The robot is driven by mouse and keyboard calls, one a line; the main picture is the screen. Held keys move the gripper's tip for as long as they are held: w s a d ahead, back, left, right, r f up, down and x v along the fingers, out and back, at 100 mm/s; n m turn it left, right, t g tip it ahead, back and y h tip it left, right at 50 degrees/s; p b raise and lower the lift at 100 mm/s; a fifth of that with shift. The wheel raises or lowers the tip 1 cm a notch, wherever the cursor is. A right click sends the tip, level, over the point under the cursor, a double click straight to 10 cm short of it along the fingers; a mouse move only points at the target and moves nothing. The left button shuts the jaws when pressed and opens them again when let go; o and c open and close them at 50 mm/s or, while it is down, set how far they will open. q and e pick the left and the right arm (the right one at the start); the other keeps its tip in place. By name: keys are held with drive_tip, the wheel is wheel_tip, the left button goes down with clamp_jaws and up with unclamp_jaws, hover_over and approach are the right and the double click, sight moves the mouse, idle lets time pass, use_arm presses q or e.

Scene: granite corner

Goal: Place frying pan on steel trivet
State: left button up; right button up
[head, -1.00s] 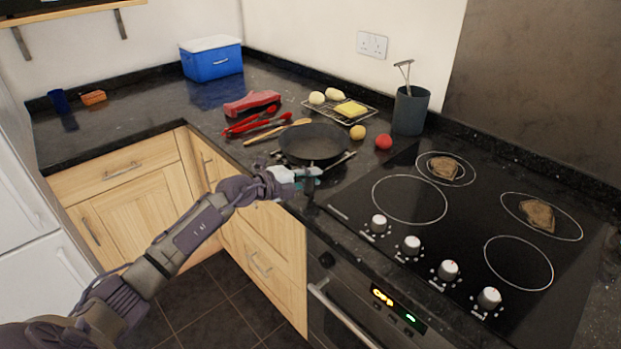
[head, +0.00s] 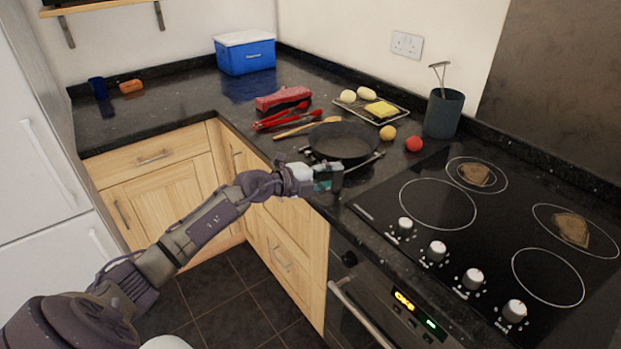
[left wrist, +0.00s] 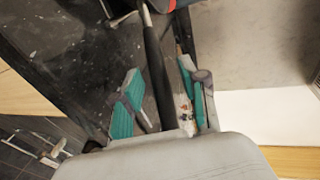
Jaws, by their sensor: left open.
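The black frying pan (head: 343,141) is on the dark counter left of the hob, looking level. Bright bars of the steel trivet (head: 366,162) stick out from under the pan on both sides. The pan seems to rest on or over it, but their contact is hidden. My left gripper (head: 336,178) is open at the counter's front edge, at the handle side of the pan. In the left wrist view, the dark handle (left wrist: 154,60) runs between the two spread teal fingers (left wrist: 165,105). My right gripper is out of view.
The hob (head: 480,215) with knobs lies to the right, two brown pieces on its rear rings. Behind the pan are red tongs (head: 280,119), a wooden spoon (head: 302,129), a wire rack (head: 400,104) with food, and a utensil pot (head: 443,113). The left counter is mostly clear.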

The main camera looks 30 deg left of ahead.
use_arm(q)
drive_tip(key=v, duration=0.9)
drive_tip(key=shift+s+b, duration=0.25)
drive_tip(key=shift+b, duration=0.15)
drive_tip(key=shift+a, duration=0.1)
